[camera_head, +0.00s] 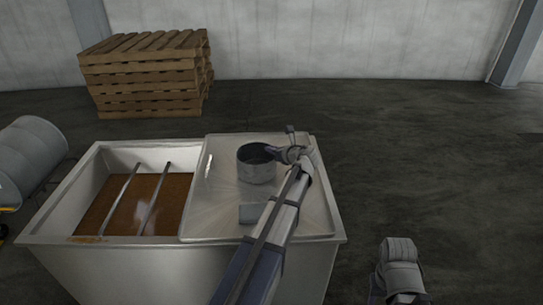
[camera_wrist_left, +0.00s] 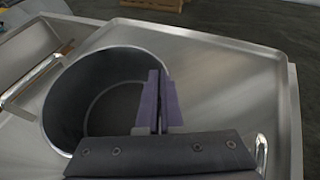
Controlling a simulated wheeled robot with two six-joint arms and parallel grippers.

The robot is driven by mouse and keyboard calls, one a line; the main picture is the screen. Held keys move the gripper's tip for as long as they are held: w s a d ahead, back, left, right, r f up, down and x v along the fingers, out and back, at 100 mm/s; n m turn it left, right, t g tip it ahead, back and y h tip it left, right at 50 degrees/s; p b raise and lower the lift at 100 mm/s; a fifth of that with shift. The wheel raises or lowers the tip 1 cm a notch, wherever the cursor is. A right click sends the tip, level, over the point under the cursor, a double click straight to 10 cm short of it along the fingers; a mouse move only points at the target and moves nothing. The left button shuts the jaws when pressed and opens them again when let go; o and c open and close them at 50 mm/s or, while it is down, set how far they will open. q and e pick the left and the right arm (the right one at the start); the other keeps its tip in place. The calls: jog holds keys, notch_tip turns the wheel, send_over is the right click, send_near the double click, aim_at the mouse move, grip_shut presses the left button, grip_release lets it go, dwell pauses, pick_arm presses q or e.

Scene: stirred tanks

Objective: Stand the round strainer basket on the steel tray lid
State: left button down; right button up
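The round strainer basket (camera_head: 257,172) is a dark grey open cylinder on or just above the steel tray lid (camera_head: 215,215); any small gap beneath it cannot be told. It looks upright. The lid covers the right part of the tank. My left gripper (camera_head: 290,155) is at the basket's right side. In the left wrist view its two fingers (camera_wrist_left: 159,103) are close together with the rim of the basket (camera_wrist_left: 62,110) between them. The lid (camera_wrist_left: 225,75) extends around the basket there. My right gripper does not show; only a grey part of my right arm is at the lower right.
The open left part of the tank (camera_head: 75,190) holds brown liquid under two bars (camera_head: 155,200). A small grey plate (camera_head: 250,213) lies on the lid's front. A drum (camera_head: 30,155) is at the left, stacked pallets (camera_head: 145,75) behind. The floor to the right is clear.

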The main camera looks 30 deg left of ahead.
pick_arm(q)
jog(key=c, duration=1.5)
grip_release()
jog(key=shift+f, duration=0.2)
jog(key=o, duration=0.4)
jog(key=shift+r+p, duration=0.3)
jog(key=shift+p, duration=0.05)
jog(key=shift+p+v, duration=2.15)
jog(key=shift+v, duration=3.8)
